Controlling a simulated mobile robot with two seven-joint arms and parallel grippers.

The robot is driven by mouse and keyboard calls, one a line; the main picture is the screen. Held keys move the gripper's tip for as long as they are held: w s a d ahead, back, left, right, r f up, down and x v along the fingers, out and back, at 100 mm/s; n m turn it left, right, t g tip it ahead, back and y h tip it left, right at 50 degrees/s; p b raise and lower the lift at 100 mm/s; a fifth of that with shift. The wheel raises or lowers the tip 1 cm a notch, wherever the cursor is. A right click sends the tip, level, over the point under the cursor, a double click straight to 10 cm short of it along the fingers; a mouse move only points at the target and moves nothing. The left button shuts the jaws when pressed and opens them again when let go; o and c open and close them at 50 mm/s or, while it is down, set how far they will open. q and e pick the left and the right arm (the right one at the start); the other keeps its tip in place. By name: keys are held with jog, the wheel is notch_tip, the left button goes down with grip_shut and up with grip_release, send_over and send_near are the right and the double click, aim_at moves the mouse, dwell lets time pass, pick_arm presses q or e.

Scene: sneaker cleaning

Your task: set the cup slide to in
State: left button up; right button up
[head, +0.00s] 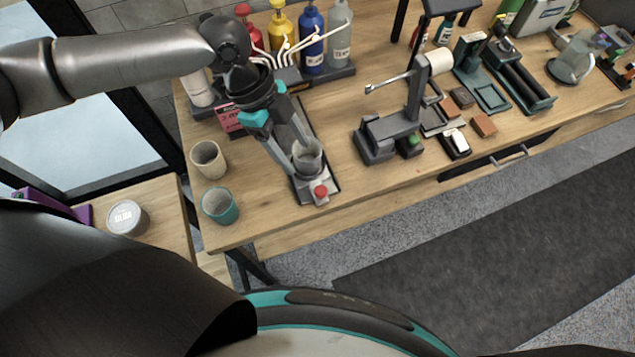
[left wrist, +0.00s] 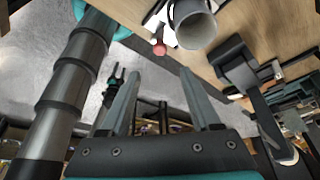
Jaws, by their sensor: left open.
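The cup slide (head: 309,192) is a dark narrow track on the wooden table, with a red knob (head: 320,191) at its near end. A grey cup (head: 307,156) sits on the slide just behind the knob. The cup (left wrist: 194,24) and the red knob (left wrist: 158,47) also show at the top of the left wrist view. My left gripper (head: 293,158) is open, its fingers pointing down toward the cup and partly hiding the slide. In the left wrist view its fingers (left wrist: 160,88) are apart with nothing between them. My right gripper cannot be made out clearly.
A beige cup (head: 208,159) and a teal cup (head: 220,206) stand left of the slide. Coloured pump bottles (head: 312,40) stand behind it. A dark stand (head: 390,137) is to the right. Clear table lies between slide and stand.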

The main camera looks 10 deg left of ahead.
aim_at(320, 189)
pick_arm(q)
jog(key=b+x, duration=0.1)
jog(key=x, duration=1.1)
jog(key=shift+f, duration=0.25)
grip_shut()
jog(key=shift+a, duration=0.1)
dwell(0.7)
